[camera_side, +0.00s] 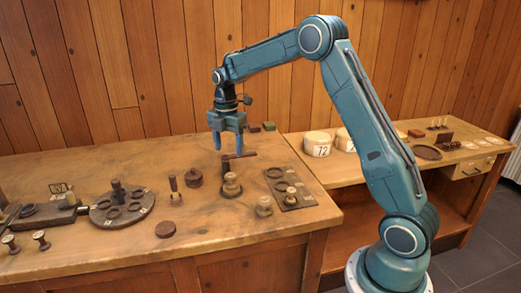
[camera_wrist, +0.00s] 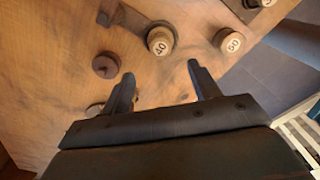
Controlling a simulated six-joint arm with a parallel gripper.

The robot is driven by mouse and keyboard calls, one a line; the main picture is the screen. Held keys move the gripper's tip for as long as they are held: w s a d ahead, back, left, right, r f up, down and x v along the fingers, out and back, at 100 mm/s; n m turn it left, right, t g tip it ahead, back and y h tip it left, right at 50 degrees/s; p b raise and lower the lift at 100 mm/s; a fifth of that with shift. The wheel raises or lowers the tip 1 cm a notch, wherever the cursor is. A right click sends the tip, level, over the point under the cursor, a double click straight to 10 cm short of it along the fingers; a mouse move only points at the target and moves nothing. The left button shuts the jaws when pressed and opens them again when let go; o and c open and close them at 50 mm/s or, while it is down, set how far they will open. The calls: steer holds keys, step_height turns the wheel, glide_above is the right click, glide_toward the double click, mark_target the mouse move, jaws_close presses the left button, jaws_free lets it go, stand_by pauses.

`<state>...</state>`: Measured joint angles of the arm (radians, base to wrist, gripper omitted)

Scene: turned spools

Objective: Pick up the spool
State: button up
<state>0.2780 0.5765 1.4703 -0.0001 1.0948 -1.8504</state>
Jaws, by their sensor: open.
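My gripper (camera_side: 228,146) is open and empty, pointing down above the workbench. In the wrist view its two fingers (camera_wrist: 161,74) are spread apart. A pale turned spool marked 40 (camera_wrist: 160,42) stands just beyond the fingertips there, by a dark bracket. In the side view that spool (camera_side: 231,186) stands upright below the gripper, apart from it. A second pale spool (camera_side: 264,206) stands to its right and nearer the front edge; its numbered top (camera_wrist: 231,42) shows at right in the wrist view. A smaller spool (camera_side: 291,194) is on a dark board. Which spool the task means cannot be told.
A dark bracket (camera_side: 240,155) rises behind the nearer spool, close under my fingers. A dark round pot (camera_side: 195,178) stands left of it. A brown disc (camera_side: 165,229) lies on bare wood near the front edge.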

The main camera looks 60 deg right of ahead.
mark_target(230, 175)
step_height(230, 175, down, 7)
steer(key=shift+r, duration=0.1)
stand_by(0.4)
steer(key=shift+f, duration=2.65)
steer(key=shift+c, duration=0.3)
steer(key=c, duration=1)
